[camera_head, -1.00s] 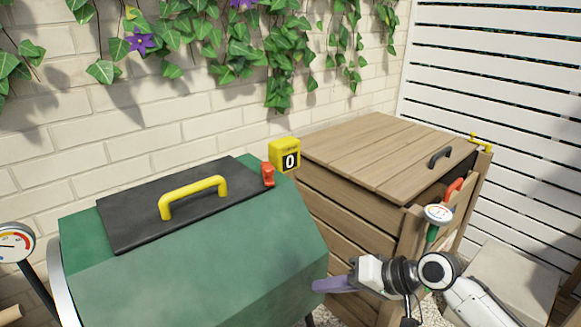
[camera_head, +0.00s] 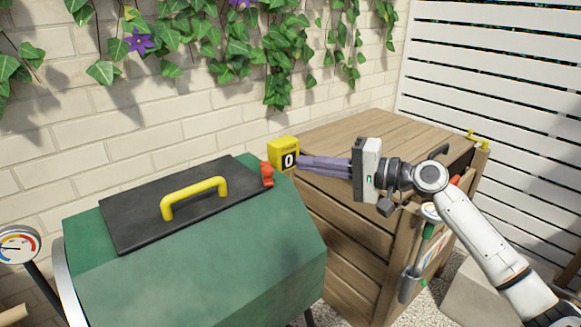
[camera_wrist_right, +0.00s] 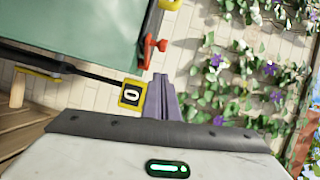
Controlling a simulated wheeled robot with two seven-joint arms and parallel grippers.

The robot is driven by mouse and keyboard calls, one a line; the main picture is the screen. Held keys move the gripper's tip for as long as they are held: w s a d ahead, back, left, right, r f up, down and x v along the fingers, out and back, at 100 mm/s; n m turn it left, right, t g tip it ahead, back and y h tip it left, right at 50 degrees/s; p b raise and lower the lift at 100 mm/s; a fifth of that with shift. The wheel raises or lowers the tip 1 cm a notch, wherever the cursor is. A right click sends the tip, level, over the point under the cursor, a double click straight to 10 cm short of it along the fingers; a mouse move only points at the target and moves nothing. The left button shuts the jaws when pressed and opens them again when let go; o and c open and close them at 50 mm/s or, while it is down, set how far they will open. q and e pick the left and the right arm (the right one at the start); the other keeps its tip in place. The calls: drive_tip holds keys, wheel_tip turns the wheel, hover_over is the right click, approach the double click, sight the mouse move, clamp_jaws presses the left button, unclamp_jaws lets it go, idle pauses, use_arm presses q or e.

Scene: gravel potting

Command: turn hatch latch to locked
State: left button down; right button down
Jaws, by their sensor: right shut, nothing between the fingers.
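The green drum (camera_head: 200,255) has a black hatch (camera_head: 135,225) with a yellow handle (camera_head: 195,192) on its top. The hatch lies flat on the drum. A small red latch (camera_head: 267,174) stands at the hatch's right edge; it also shows in the right wrist view (camera_wrist_right: 149,46). I cannot tell which way it is set. My right gripper (camera_head: 300,163) is shut and empty, with its purple fingers pointing left, just right of the latch and apart from it. In the right wrist view the fingertips (camera_wrist_right: 160,77) are below the latch. My left gripper is not in view.
A yellow counter box (camera_head: 284,148) reading 0 sits right behind the latch, very close to my right fingertips. A wooden bin (camera_head: 335,215) stands to the right, under my right arm. A brick wall (camera_head: 150,120) with ivy is behind. A dial gauge (camera_head: 18,244) stands at left.

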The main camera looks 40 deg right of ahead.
sight(267, 170)
drive_tip(key=a, duration=0.1)
drive_tip(key=w+a, duration=0.1)
drive_tip(key=a+p, duration=0.1)
drive_tip(key=shift+w+a+f, duration=0.2)
drive_tip(key=shift+w+f, duration=0.05)
drive_tip(key=shift+w, duration=0.05)
drive_tip(key=shift+w+a+f, duration=0.1)
drive_tip(key=shift+a, duration=0.25)
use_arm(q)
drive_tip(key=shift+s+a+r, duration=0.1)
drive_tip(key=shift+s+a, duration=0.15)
use_arm(e)
drive_tip(key=shift+a, duration=0.15)
